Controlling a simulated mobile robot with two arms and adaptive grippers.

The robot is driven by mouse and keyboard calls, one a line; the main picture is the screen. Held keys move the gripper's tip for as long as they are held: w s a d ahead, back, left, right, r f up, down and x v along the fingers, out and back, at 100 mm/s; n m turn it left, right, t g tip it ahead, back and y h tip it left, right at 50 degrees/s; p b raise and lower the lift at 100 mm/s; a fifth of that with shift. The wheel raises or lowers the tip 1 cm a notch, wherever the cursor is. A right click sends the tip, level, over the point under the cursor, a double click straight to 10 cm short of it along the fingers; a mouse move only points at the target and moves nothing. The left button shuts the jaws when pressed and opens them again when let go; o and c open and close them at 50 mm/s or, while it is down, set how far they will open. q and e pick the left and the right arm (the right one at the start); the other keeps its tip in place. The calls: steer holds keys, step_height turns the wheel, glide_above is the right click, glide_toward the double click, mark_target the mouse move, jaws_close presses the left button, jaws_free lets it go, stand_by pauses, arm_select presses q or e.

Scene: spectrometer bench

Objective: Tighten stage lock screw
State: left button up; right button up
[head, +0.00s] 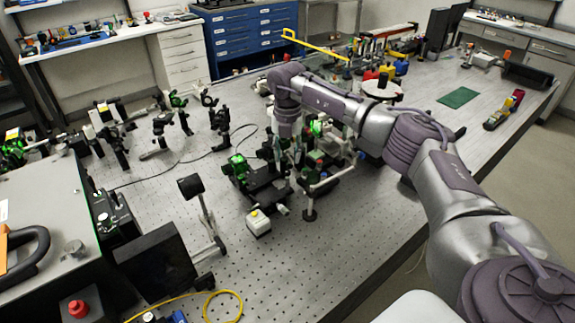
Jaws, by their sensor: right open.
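My right arm reaches in from the right over the optical bench. Its gripper (297,152) points down among the optics at the middle of the bench and is open. A black stage assembly (268,193) with green-lit mounts stands just below and left of the gripper. The lock screw is too small and cluttered to make out. The gripper's fingers are partly lost against the dark parts, so I cannot tell whether they touch anything. My left gripper is not in view.
A black panel on a post (191,187) is to the left. A green mat (458,97) lies at the right. The front bench surface is largely clear.

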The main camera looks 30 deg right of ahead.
mark_target(288, 172)
step_height(288, 172, up, 7)
steer(key=shift+f, duration=0.2)
steer(key=shift+f, duration=0.1)
stand_by(0.5)
